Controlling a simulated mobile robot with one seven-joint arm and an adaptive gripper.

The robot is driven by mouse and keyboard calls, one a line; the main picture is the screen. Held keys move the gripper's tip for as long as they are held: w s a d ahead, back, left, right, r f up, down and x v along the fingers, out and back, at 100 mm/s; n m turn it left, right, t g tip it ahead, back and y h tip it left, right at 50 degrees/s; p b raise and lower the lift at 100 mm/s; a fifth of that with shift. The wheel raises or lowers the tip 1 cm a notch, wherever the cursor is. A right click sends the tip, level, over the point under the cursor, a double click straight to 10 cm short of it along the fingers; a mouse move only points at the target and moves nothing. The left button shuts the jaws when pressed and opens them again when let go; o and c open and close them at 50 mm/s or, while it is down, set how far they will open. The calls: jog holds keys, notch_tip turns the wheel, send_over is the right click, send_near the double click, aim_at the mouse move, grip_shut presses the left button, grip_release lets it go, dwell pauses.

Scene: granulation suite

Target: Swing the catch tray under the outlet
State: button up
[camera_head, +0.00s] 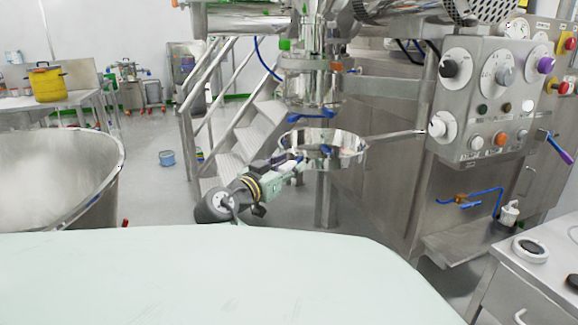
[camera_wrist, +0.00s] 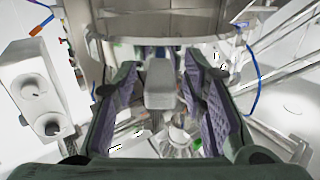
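The catch tray (camera_head: 350,158) is a round, shallow steel pan on a bracket arm from the control panel side. In the head view it appears below the steel outlet (camera_head: 312,90); exact alignment cannot be told. My gripper (camera_head: 284,163) is at the tray's near left rim. In the wrist view a curved steel wall, seemingly the tray (camera_wrist: 170,22), crosses the top. A grey block-like handle (camera_wrist: 160,92) lies between the purple-padded fingers of my gripper (camera_wrist: 161,75). The fingers stand apart with a narrow gap on each side of it. In the head view my gripper hides the handle.
The control panel (camera_head: 487,95) with knobs stands right of the tray. Steel stairs (camera_head: 240,130) rise behind my gripper. A large steel bowl (camera_head: 105,175) is at left. A bench (camera_head: 530,295) is at lower right.

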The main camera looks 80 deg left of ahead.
jog(key=v, duration=1.1)
jog(key=shift+s+d, duration=0.25)
jog(key=shift+s, duration=0.05)
